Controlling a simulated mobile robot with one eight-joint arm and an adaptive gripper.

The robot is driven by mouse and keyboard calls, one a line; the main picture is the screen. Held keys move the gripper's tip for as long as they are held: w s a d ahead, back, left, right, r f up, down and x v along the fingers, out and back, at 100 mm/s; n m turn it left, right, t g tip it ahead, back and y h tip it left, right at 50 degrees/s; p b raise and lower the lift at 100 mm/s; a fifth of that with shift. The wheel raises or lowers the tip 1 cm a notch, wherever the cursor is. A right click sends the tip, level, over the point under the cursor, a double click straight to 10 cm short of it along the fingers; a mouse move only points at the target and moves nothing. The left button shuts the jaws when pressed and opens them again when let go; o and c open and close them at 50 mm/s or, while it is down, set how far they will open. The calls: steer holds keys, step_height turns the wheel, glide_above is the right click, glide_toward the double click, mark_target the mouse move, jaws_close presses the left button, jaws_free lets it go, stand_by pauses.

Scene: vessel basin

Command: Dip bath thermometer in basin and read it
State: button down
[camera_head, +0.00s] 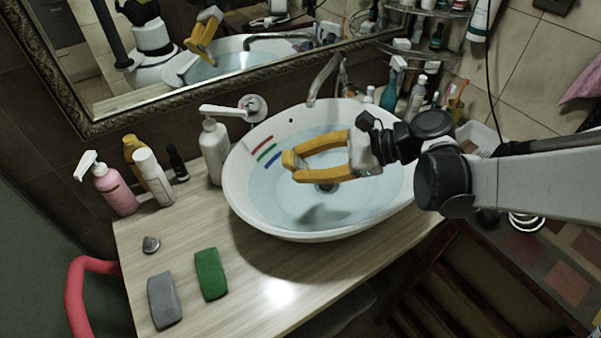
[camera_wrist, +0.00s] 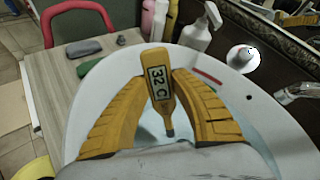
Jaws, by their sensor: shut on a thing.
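My gripper (camera_head: 290,161) has yellow fingers and is over the white basin (camera_head: 236,188), which holds water. In the wrist view the gripper (camera_wrist: 158,85) is shut on the yellow bath thermometer (camera_wrist: 158,65). The thermometer's display reads "32 C". Its dark tip points down toward the water in the wrist view; I cannot tell whether it touches the water. In the head view the thermometer is mostly hidden by the fingers. Red, green and blue stripes (camera_head: 267,154) mark the basin's inner left wall.
A grey block (camera_head: 164,300) and a green block (camera_head: 210,274) lie on the wooden counter (camera_head: 262,300). A white pump bottle (camera_head: 214,150) stands beside the basin. Several bottles stand back left and back right. A faucet (camera_head: 322,75) and framed mirror are behind.

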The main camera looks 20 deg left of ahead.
mark_target(302, 166)
steer(key=shift+r+p, duration=2.75)
steer(key=shift+r, duration=1.25)
steer(key=shift+r, duration=0.1)
step_height(302, 166, up, 3)
steer(key=shift+f+p, duration=0.1)
steer(key=shift+p, duration=1.05)
steer(key=shift+s, duration=0.1)
